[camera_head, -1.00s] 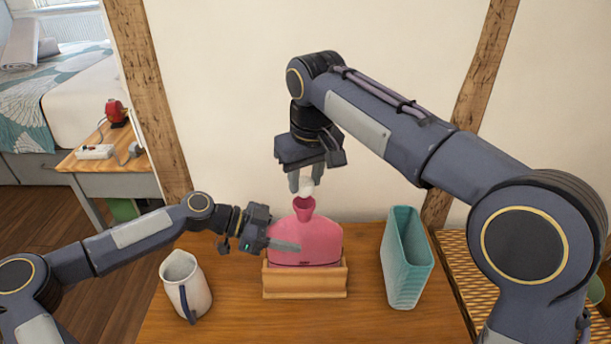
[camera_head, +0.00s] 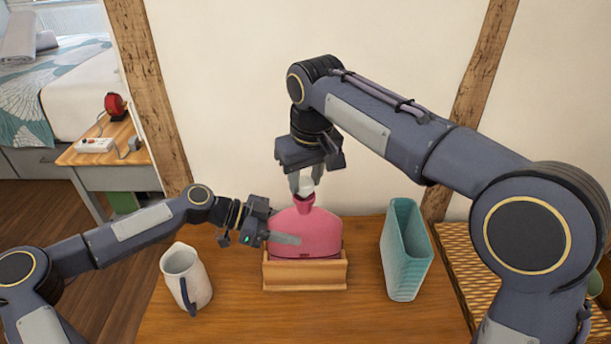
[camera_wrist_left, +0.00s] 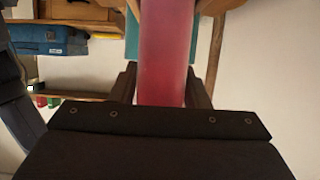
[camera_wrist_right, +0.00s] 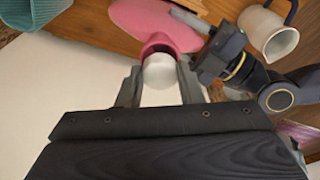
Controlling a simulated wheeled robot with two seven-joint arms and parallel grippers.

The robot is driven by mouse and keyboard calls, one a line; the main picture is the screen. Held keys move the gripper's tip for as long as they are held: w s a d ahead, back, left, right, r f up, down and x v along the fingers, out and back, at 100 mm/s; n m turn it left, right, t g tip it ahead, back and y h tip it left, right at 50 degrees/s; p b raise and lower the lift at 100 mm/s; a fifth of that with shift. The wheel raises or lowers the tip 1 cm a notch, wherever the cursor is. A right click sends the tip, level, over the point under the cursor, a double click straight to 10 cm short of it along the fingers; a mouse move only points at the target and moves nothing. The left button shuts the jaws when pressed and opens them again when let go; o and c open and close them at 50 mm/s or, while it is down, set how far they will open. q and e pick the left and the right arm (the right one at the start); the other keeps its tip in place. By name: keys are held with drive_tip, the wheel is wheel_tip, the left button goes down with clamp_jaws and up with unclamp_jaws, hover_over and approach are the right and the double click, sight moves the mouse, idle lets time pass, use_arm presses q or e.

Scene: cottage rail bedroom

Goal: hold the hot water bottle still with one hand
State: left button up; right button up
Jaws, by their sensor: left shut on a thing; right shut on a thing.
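The pink hot water bottle (camera_head: 318,232) stands upright in a wooden holder (camera_head: 305,276) on the table, its funnel-like neck pointing up. My left gripper (camera_head: 286,238) is shut on the bottle's body from the left; in the left wrist view the pink bottle (camera_wrist_left: 165,55) lies between the fingers. My right gripper (camera_head: 305,182) is above the neck, shut on a white stopper (camera_head: 306,188). In the right wrist view the white stopper (camera_wrist_right: 160,72) is between the fingers at the mouth of the pink neck (camera_wrist_right: 158,42). I cannot tell how deep it sits.
A white jug (camera_head: 187,277) stands on the table (camera_head: 235,318) at the left. A teal ribbed container (camera_head: 405,250) stands at the right. A wall is close behind. The table's front is clear. A side table (camera_head: 108,150) and bed are at the far left.

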drive_tip(key=shift+f, duration=0.45)
